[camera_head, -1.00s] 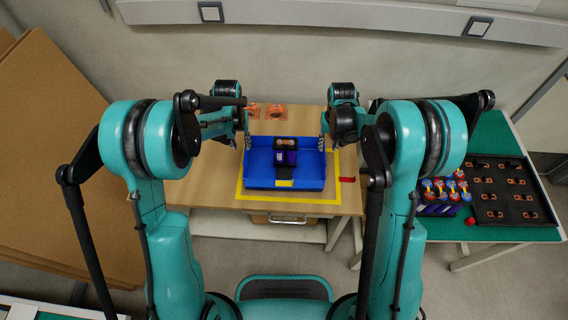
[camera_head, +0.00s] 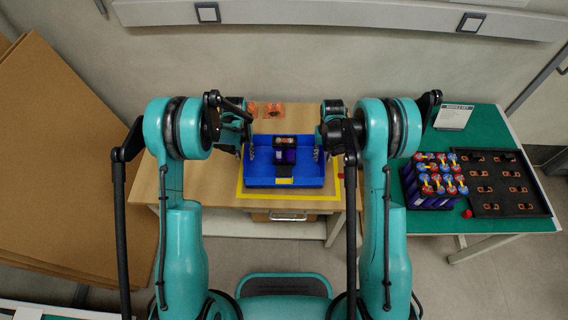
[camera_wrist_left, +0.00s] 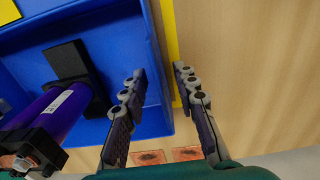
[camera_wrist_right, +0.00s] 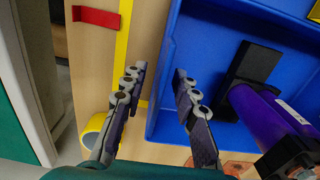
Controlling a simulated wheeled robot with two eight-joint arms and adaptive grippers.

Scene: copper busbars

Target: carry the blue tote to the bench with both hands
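The blue tote (camera_head: 259,181) stands level on a wooden bench top (camera_head: 222,190), inside a yellow taped outline (camera_head: 240,187). It holds a dark purple and black part (camera_head: 285,155), whose purple body (camera_wrist_left: 52,107) shows in the left wrist view. My left gripper (camera_head: 250,153) is at the tote's left wall; in the left wrist view its fingers (camera_wrist_left: 158,85) stand apart on either side of the wall rim. My right gripper (camera_head: 317,154) is at the right wall; in the right wrist view its fingers (camera_wrist_right: 157,85) also stand apart across the rim.
A green table (camera_head: 482,137) at right bears a black tray (camera_head: 508,184) of copper parts, a rack of red and blue-topped parts (camera_head: 438,178) and a red button (camera_head: 467,213). Copper-coloured squares (camera_head: 273,110) lie behind the tote. Large brown boards (camera_head: 60,140) lean at left.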

